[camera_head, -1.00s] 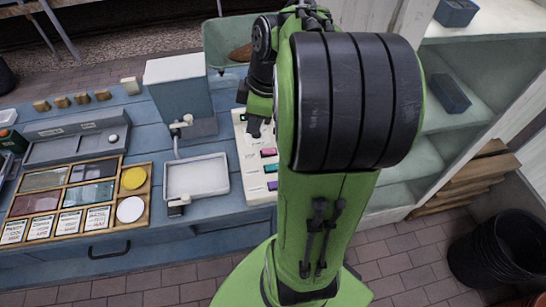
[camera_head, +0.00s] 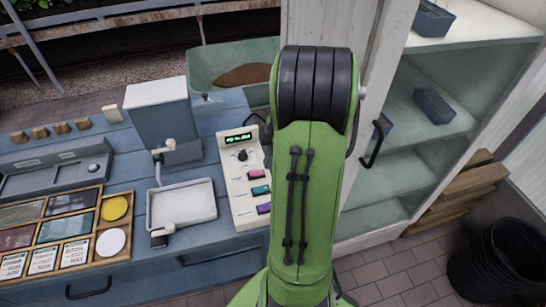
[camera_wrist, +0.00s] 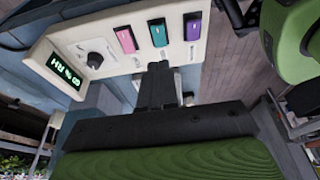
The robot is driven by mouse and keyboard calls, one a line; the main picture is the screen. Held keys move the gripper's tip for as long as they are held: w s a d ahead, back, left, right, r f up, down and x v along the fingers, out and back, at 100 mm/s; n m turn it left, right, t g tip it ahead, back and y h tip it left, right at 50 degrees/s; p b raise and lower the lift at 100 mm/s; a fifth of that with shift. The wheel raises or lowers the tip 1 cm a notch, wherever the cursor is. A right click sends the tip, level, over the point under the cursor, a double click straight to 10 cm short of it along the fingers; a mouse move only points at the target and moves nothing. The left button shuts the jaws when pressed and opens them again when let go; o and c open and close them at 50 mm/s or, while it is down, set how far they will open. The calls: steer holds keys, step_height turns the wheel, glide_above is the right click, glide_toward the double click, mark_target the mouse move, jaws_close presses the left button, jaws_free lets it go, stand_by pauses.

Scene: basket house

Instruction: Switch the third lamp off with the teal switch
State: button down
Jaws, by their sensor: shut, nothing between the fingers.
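The teal switch (camera_head: 260,190) sits between a pink switch (camera_head: 256,174) and a purple switch (camera_head: 264,209) on a white control panel (camera_head: 241,205). In the wrist view the teal switch (camera_wrist: 158,32) lies just beyond the tips of my gripper (camera_wrist: 157,68). My gripper is shut and empty; whether it touches the panel is unclear. In the head view my green arm hides the gripper. I cannot make out any lamp, the third one included.
The panel also carries a dark knob (camera_head: 243,156) and a lit green display (camera_head: 238,137). A white tray (camera_head: 182,226) lies left of it on the blue bench. A cabinet with a black handle (camera_head: 373,145) stands right of my arm.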

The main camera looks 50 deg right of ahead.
mark_target(264, 188)
steer(key=x, duration=0.2)
steer(key=b+x, duration=0.1)
steer(key=x, duration=0.2)
steer(key=b+x, duration=0.1)
steer(key=x, duration=0.2)
steer(key=shift+s+d+f, duration=0.2)
steer(key=shift+d+f, duration=0.1)
steer(key=shift+d, duration=0.05)
steer(key=shift+f, duration=0.3)
steer(key=shift+s+d+f+b, duration=0.1)
steer(key=shift+d+f+b, duration=0.05)
steer(key=shift+f+b, duration=0.35)
steer(key=shift+r, duration=0.2)
steer(key=shift+w+a+r, duration=0.3)
steer(key=shift+w+a, duration=0.15)
steer(key=shift+a, duration=0.25)
